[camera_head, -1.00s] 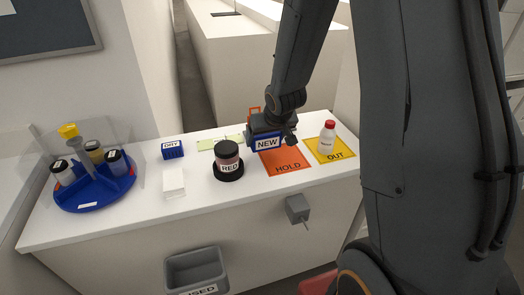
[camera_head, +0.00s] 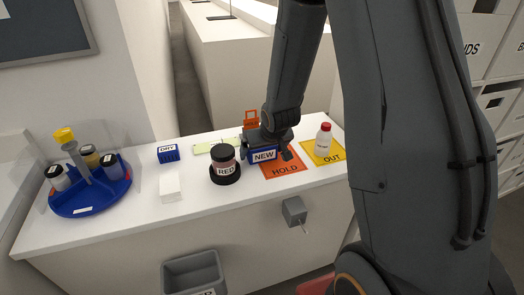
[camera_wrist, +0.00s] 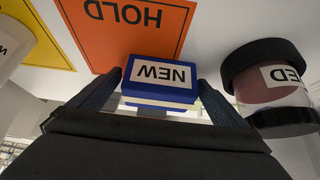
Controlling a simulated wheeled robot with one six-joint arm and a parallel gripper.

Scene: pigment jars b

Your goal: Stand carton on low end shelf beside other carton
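In the wrist view the carton (camera_wrist: 160,80) shows upside down, with a finger along each side of my gripper (camera_wrist: 160,88). The fingers appear closed on it. I cannot tell whether its bottom touches the counter. A similar blue carton labelled DRY (camera_head: 168,154) stands farther left on the counter. No low end shelf is clearly seen.
A RED jar on a black base (camera_head: 225,167) stands just left of my gripper. A red-capped bottle (camera_head: 323,141) stands on the yellow OUT card (camera_head: 331,157). A blue carousel of jars (camera_head: 92,200), a white block (camera_head: 171,185) and labelled white shelving (camera_head: 497,65) are also here.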

